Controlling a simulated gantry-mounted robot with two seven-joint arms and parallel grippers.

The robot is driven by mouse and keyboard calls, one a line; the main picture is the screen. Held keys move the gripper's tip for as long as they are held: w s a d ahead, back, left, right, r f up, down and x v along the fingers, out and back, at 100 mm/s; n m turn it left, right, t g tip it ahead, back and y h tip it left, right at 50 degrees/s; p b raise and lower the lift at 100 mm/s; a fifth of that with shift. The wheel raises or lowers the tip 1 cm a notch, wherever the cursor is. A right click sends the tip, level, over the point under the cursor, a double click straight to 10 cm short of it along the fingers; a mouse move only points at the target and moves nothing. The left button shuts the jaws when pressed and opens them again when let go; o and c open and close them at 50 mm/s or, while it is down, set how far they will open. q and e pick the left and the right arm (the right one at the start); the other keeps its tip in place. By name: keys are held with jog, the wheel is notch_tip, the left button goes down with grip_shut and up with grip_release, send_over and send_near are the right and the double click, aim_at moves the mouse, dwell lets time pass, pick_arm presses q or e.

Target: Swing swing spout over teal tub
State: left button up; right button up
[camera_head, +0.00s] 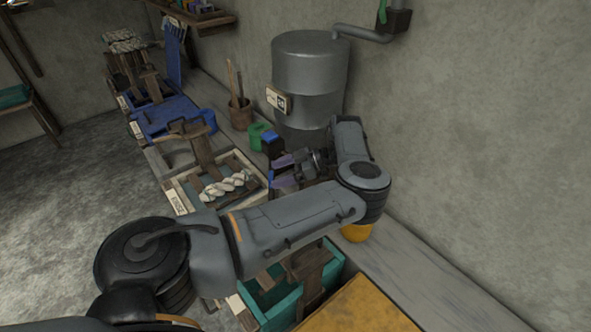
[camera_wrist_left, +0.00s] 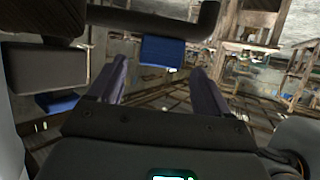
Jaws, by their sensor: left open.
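The teal tub (camera_head: 271,315) stands at the bottom of the head view, partly hidden behind my left arm, with wooden parts in it. My left gripper (camera_head: 277,171) is open at the bench side, below the grey metal tank (camera_head: 310,65). A blue-topped dark block (camera_head: 271,138) is just beyond its fingers. The left wrist view shows a dark bar with a bent end (camera_wrist_left: 207,20), possibly the swing spout, and a blue block (camera_wrist_left: 162,52) under it, between the fingers' lines. I cannot tell whether the fingers touch it. My right gripper is not in view.
A pale tub with twisted rope (camera_head: 228,185) stands beyond my arm, and a blue tub (camera_head: 165,117) farther back. A green cup (camera_head: 257,136) and a brown pot (camera_head: 240,113) stand near the tank. An orange-yellow surface (camera_head: 360,307) is at the bottom. The right bench (camera_head: 430,285) is clear.

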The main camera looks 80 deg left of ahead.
pick_arm(q)
jog(key=shift+b+v, duration=0.85)
jog(key=shift+v, duration=1.9)
